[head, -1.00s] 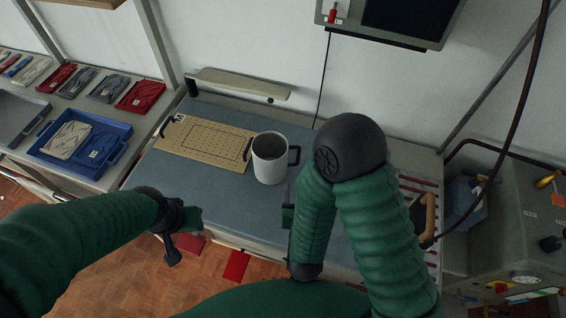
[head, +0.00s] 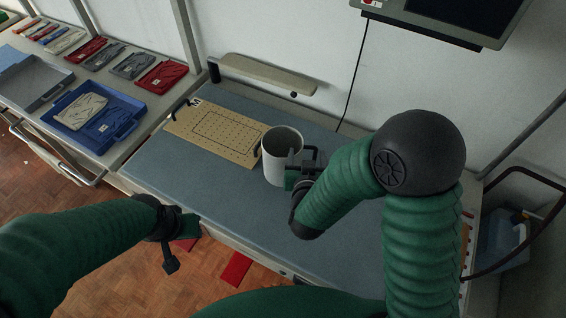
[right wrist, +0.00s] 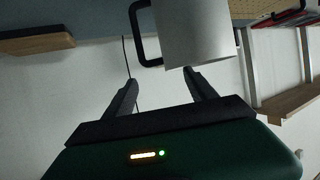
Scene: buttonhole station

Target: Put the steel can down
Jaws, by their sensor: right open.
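The steel can (head: 283,167), a pale grey open-topped cylinder with a black handle, stands upright on the blue-grey bench top (head: 215,190), beside the pegboard's right end. My right gripper (head: 303,165) is at the can's right side, by its handle; its arm partly hides the contact area. In the right wrist view the open fingers (right wrist: 160,80) point toward the can (right wrist: 197,35) and its handle (right wrist: 147,35), with nothing clearly between them. My left gripper (head: 178,240) is away at the front left, near the bench's front edge; its jaw opening is unclear.
A tan perforated board (head: 215,133) with black handles lies left of the can. A blue tray (head: 95,118) with packets sits on the left shelf. A beige bar (head: 265,75) and a screen (head: 450,18) are at the wall. The bench front is clear.

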